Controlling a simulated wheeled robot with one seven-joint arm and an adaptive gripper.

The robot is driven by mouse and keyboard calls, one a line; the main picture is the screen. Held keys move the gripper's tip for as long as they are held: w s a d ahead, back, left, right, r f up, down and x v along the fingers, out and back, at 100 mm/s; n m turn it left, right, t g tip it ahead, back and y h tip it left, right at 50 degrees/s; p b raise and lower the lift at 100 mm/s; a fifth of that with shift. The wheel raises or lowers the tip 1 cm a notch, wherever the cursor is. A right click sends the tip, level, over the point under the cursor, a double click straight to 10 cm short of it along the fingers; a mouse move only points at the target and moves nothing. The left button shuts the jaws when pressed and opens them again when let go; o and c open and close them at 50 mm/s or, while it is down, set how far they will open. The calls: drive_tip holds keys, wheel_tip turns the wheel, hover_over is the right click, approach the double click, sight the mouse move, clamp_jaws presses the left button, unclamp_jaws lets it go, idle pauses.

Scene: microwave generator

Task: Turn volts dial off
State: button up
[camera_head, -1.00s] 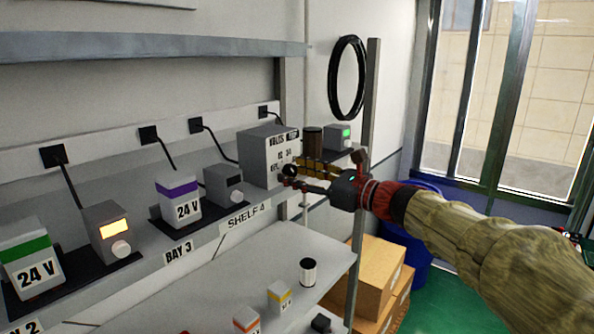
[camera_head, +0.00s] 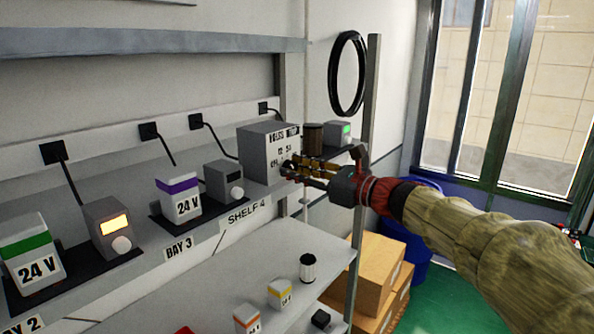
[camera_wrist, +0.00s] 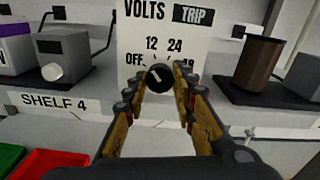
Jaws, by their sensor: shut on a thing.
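The volts box (camera_head: 258,155) is a grey case on the shelf, and it also shows in the wrist view (camera_wrist: 200,45). Its face reads VOLTS and TRIP, with OFF, 12, 24 and a partly hidden mark around a black dial (camera_wrist: 159,78). A white mark on the dial leans up and left, roughly between OFF and 12. My gripper (camera_head: 291,168) is at the lower front of the box. In the wrist view its yellow-and-black fingers (camera_wrist: 159,88) lie on either side of the dial, shut on it. The fingertips partly cover the right-hand label.
A brown cylinder (camera_wrist: 257,63) and a green-lit unit (camera_head: 338,133) stand right of the box. A grey unit with a white knob (camera_head: 224,183) stands left. A shelf post (camera_head: 362,215) is close behind my gripper. The lower shelf holds a spool (camera_head: 308,268) and small boxes.

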drive_tip(key=shift+f+b, duration=0.1)
drive_tip(key=shift+b, duration=0.5)
drive_tip(key=shift+c, duration=0.4)
drive_tip(key=n+b, duration=0.5)
drive_tip(key=b, duration=0.4)
drive_tip(key=shift+n, duration=0.3)
drive_tip(key=o, duration=1.2)
drive_tip(key=shift+c, duration=0.2)
drive_tip(key=shift+d, duration=0.1)
